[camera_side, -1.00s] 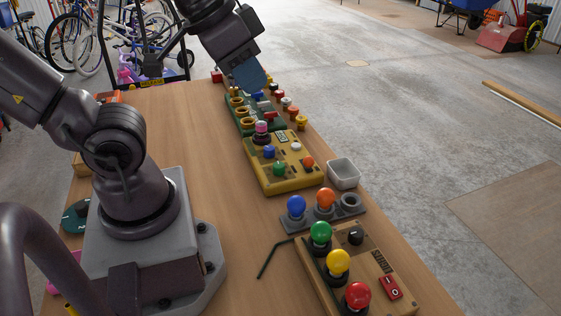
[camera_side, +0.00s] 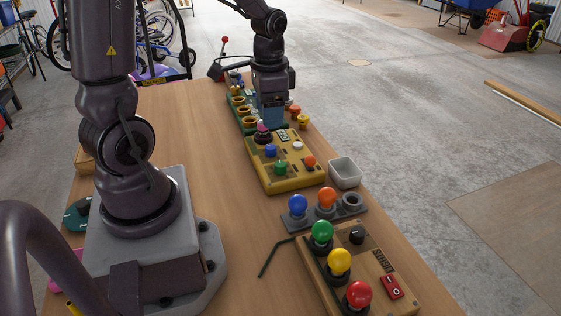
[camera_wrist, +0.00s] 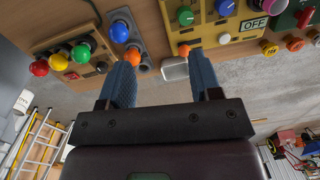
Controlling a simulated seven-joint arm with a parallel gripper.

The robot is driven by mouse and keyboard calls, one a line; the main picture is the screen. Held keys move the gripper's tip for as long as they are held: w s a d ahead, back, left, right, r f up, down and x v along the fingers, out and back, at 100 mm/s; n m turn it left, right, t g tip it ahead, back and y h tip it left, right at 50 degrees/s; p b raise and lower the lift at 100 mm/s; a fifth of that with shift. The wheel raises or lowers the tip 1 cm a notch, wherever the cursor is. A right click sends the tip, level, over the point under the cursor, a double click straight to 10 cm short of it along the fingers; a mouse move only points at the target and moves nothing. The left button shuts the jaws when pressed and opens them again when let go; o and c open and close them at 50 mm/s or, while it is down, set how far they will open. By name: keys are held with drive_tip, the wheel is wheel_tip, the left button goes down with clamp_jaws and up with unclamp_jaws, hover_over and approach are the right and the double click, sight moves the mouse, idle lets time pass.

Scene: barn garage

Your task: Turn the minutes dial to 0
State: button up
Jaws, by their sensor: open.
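A yellow control box (camera_side: 262,172) stands on the bench. It carries a blue knob (camera_side: 270,151), a green knob (camera_side: 280,168), an orange knob (camera_side: 309,161), a white button (camera_side: 297,146), a dark dial with a pink top (camera_side: 262,133) and a small display (camera_side: 283,135). In the wrist view the display (camera_wrist: 254,22) reads OFF. I cannot tell which knob is the minutes dial, and no dial markings are readable. My gripper (camera_side: 270,118) points down by the box's far end. In the wrist view its blue fingers (camera_wrist: 161,74) are apart, with nothing held between them.
A green board (camera_side: 232,108) with brass rings is beyond the yellow box, close to my gripper. A box with coloured bulbs (camera_side: 320,262) and a hex key (camera_side: 272,256) lie at the front.

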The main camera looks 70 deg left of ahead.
sight(280, 163)
drive_tip(key=w+a+f+m, duration=0.1)
drive_tip(key=f+m, duration=0.1)
drive_tip(key=f, duration=0.4)
drive_tip(key=w+a+f+m, duration=0.1)
drive_tip(key=a+f+m, duration=0.1)
drive_tip(key=f, duration=0.3)
drive_tip(key=w+a+f+m, duration=0.1)
drive_tip(key=w+f+m, duration=0.1)
drive_tip(key=f, duration=0.4)
drive_tip(key=shift+a+f+m, duration=0.3)
drive_tip(key=shift+f+m, duration=0.05)
drive_tip(key=shift+m, duration=0.55)
drive_tip(key=c, duration=0.9)
